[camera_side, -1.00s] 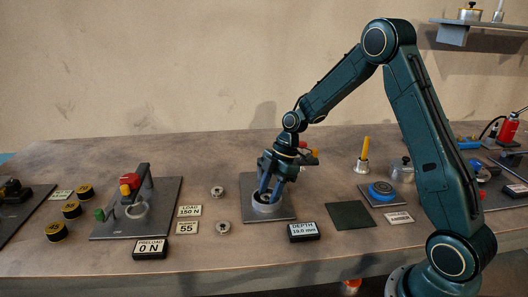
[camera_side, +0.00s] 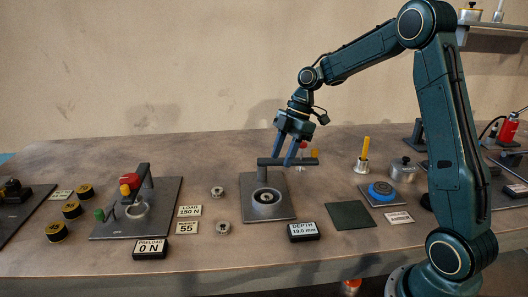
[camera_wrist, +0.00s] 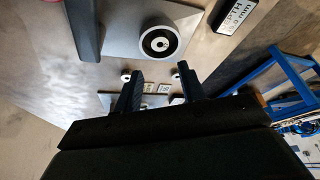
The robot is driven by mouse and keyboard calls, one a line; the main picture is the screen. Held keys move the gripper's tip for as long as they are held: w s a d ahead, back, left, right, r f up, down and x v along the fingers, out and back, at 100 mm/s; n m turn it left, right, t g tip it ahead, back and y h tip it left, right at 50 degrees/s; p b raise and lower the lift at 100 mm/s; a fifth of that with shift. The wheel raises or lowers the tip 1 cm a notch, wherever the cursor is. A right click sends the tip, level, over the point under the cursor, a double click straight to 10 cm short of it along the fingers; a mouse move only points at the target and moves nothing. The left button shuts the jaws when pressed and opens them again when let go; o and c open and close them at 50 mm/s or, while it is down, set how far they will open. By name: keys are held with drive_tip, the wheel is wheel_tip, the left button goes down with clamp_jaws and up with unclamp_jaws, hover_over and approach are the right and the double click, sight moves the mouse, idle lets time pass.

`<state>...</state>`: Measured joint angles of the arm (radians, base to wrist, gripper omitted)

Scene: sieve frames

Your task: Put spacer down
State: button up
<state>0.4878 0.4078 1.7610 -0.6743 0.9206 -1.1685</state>
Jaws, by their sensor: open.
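A small pale ring with a central hole, which looks like the spacer (camera_wrist: 160,43), lies flat inside a round grey cup (camera_side: 254,205) on the depth gauge plate (camera_side: 285,211). In the side view the spacer (camera_side: 267,197) shows as a small bright ring in the cup. My gripper (camera_side: 284,160) is above and behind the cup, clear of it, beside the gauge's dark crossbar. In the wrist view my gripper (camera_wrist: 160,78) has its two fingers apart with nothing held between them.
Two similar small metal rings (camera_side: 217,192) (camera_side: 223,227) lie left of the plate. The DEPTH display (camera_side: 304,232) reads 19.0 mm. A preload fixture (camera_side: 166,215) stands left; a dark mat (camera_side: 349,215) and a blue-topped round item (camera_side: 382,190) are right.

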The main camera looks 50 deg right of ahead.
drive_tip(key=shift+s+d+r, duration=0.1)
drive_tip(key=shift+r, duration=0.25)
idle(0.4)
drive_tip(key=s+a+r+m+t+h, duration=0.2)
drive_tip(key=s+a+r+m, duration=0.4)
drive_tip(key=s+a+r, duration=0.3)
drive_tip(key=s+a+m+t+h, duration=0.1)
drive_tip(key=s+m, duration=0.7)
drive_tip(key=s, duration=0.8)
drive_tip(key=shift+f+t+h, duration=0.4)
drive_tip(key=shift+t+h, duration=0.2)
